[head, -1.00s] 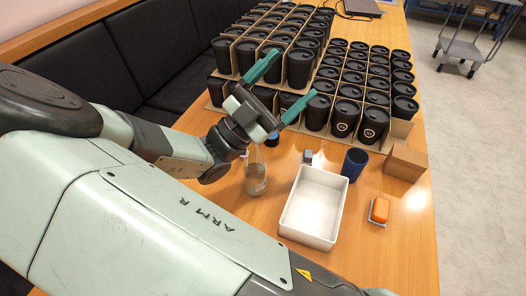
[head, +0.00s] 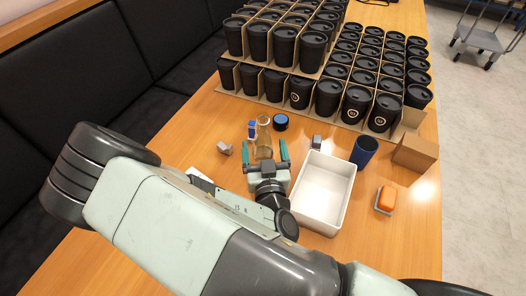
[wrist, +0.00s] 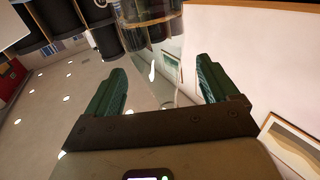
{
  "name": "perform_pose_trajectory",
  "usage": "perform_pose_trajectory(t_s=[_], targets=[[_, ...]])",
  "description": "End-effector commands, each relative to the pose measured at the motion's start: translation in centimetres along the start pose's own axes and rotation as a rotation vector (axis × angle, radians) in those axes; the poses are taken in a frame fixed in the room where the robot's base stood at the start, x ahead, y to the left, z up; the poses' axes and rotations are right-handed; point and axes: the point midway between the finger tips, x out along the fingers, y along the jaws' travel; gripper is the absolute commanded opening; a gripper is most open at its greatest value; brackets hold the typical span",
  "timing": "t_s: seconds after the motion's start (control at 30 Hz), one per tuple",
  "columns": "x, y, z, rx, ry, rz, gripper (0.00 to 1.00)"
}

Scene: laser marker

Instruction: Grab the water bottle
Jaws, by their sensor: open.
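The water bottle (head: 263,132) is clear and stands upright on the wooden table, in front of the rows of black cups. My gripper (head: 265,147) is open and low over the table on the near side of the bottle, its green fingers pointing at it. In the wrist view the see-through bottle (wrist: 152,62) shows in the gap between the two spread fingers (wrist: 160,72). The fingers do not close on it, and I cannot tell how deep it sits between them. Its lower part is partly hidden by my gripper in the head view.
Right of my gripper is a white tray (head: 345,200), then a blue cup (head: 364,151), an orange block (head: 387,198) and a cardboard box (head: 415,152). A blue-topped jar (head: 281,122) and a small blue object (head: 252,130) flank the bottle. A grey block (head: 224,148) lies left.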

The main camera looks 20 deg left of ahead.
Motion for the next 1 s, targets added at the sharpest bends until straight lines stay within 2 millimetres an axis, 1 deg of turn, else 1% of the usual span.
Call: perform_pose_trajectory(t_s=[0.07, 0.3, 0.4, 0.5, 0.73, 1.0], targets=[[0.4, 0.0, 0.4, 0.004, -0.016, -0.003, 0.87], [3.5, 0.0, 0.4, 0.005, -0.013, -0.004, 0.87], [4.4, 0.0, 0.3, 0.004, -0.013, -0.003, 0.87], [4.8, 0.0, 0.4, 0.003, -0.013, -0.004, 0.87], [4.9, 0.0, 0.3, 0.003, -0.013, -0.004, 0.87], [4.8, 0.0, 0.3, 0.003, -0.013, -0.004, 0.46]])
